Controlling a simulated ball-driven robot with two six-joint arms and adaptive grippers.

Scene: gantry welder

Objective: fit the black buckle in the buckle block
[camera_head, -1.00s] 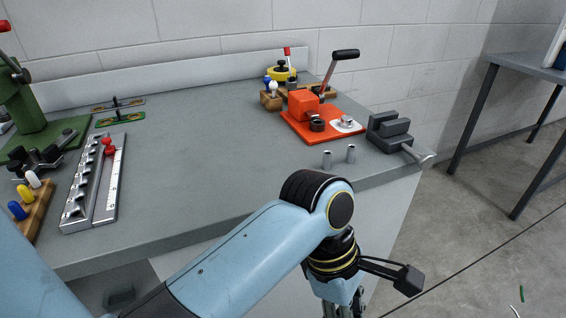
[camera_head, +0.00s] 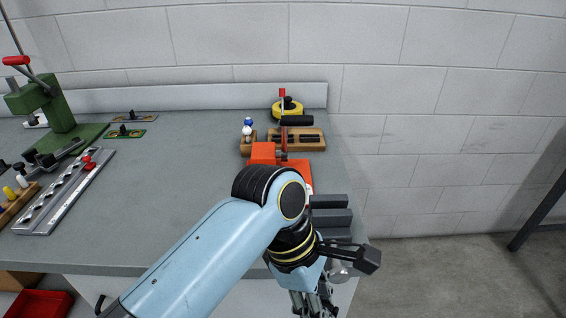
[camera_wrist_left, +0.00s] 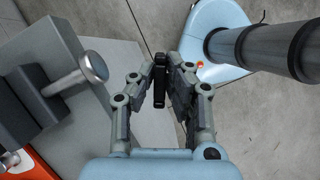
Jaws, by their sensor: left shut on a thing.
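My left gripper (camera_head: 314,302) hangs low in front of the bench's front right corner, its fingers partly cut off by the picture's bottom edge. In the left wrist view the gripper (camera_wrist_left: 160,85) is shut on a slim black piece, which looks like the black buckle (camera_wrist_left: 160,70), held clear of the bench. A wooden block (camera_head: 313,146) with dark bars stands at the back right of the bench. I cannot tell for sure whether it is the buckle block. My right gripper is not in view.
The grey vise (camera_head: 335,218) stands at the bench's right edge, near my left arm. Its handle (camera_wrist_left: 92,66) is left of the gripper. An orange fixture (camera_head: 263,153) is partly hidden behind my arm. The bench middle (camera_head: 180,180) is clear.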

